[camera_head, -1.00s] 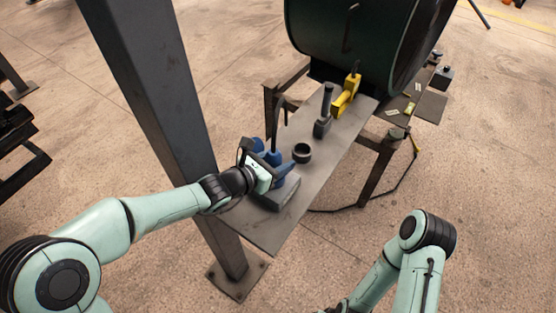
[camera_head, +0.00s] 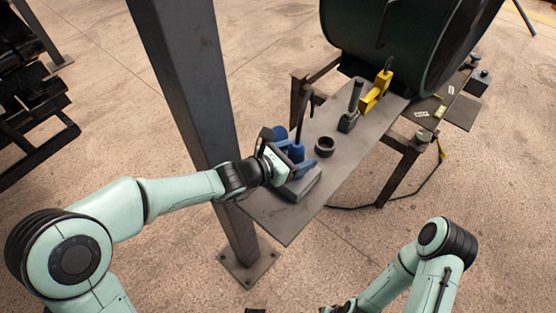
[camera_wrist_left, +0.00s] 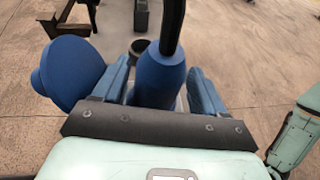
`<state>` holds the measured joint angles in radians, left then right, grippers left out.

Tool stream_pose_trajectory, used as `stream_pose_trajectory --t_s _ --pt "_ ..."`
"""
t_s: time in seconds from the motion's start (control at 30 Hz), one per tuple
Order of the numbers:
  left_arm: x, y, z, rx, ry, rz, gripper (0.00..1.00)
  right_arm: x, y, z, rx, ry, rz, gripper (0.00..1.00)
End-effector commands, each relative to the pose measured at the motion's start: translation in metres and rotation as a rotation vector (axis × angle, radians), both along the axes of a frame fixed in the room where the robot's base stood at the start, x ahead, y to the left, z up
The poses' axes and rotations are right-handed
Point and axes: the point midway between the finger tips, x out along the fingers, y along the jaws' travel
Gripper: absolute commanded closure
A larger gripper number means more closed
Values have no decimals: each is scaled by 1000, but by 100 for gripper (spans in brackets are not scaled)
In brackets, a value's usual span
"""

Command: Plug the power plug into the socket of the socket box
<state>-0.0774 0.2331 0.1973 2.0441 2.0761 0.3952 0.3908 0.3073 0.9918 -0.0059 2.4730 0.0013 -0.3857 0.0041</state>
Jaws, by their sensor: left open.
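The blue power plug (camera_wrist_left: 160,80), with a black cable rising from its top, stands upright between the fingers of my left gripper (camera_wrist_left: 162,88) in the left wrist view. The fingers are open on either side of it. In the head view my left gripper (camera_head: 282,160) is over the near end of the bench, at the plug (camera_head: 298,152). The grey socket box (camera_head: 302,186) lies under it, partly hidden by the gripper. A round blue part (camera_wrist_left: 70,75), perhaps a socket cover, is left of the plug. Whether the plug sits in the socket is hidden.
On the grey bench (camera_head: 285,220) stand a dark ring (camera_head: 324,146), a grey upright-handled tool (camera_head: 350,112) and a yellow tool (camera_head: 375,92). A large dark drum (camera_head: 400,45) is behind. A steel column (camera_head: 195,95) stands close to my left arm.

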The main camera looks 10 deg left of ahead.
Motion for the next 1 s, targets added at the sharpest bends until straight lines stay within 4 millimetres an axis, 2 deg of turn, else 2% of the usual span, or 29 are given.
stream_pose_trajectory --t_s 0.03,0.4,0.63,1.0 --pt "-4 16 1 9 6 22 19 0 0 1 0 0 0 51" --pt "-59 65 31 7 5 16 19 6 0 15 0 -7 0 51" --pt "-75 78 38 4 3 6 19 7 0 19 0 -9 0 51" --pt "-77 78 38 3 5 2 19 7 0 19 1 -8 0 51"
